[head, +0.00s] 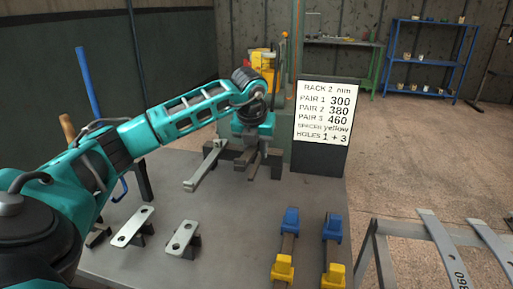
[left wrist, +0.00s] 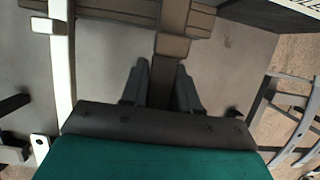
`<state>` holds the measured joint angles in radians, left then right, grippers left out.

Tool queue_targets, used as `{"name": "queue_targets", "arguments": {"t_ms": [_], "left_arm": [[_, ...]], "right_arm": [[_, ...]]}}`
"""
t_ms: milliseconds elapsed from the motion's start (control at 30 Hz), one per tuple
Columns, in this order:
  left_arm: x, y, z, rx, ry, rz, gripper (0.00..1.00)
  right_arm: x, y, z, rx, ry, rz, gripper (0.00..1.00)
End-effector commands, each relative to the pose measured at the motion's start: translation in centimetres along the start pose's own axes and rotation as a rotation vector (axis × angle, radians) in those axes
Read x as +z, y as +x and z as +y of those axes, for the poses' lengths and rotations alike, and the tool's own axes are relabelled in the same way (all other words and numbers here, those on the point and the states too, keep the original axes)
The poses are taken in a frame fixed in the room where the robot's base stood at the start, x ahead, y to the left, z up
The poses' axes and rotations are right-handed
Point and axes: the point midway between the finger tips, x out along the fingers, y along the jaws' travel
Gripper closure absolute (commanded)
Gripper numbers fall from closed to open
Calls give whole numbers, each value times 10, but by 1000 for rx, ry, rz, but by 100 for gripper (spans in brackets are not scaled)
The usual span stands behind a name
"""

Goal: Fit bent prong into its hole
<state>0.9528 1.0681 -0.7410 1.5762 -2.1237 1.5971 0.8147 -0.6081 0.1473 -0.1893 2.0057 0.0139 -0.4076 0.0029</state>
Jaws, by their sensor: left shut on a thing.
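My left gripper (head: 256,148) is above the far part of the grey table, at a dark block-like holder (head: 235,152). In the left wrist view, the two fingers of my left gripper (left wrist: 160,72) are on either side of a narrow brown-grey bar (left wrist: 163,85). They are shut on this bar, which looks like the prong. Its far end runs up to a brown crosspiece (left wrist: 128,12); whether it sits in a hole there cannot be told. A pale metal bar (head: 204,168) lies to its left and also shows in the left wrist view (left wrist: 62,75). My right gripper is not in view.
Two light plates with holes (head: 133,226) (head: 183,236) stand at the front left. Blue supports (head: 290,221) (head: 332,226) and yellow supports (head: 282,268) (head: 332,276) stand at the front right. A sign (head: 322,115) stands behind. The middle of the table is clear.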

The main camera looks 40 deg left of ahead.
Motion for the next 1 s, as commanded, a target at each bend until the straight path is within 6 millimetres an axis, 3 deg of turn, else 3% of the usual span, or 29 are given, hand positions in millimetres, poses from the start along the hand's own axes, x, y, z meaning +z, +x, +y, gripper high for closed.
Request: {"name": "queue_targets", "arguments": {"t_ms": [1000], "left_arm": [[-6,17,0,-1,-2,-4,100]], "right_arm": [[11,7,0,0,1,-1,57]]}}
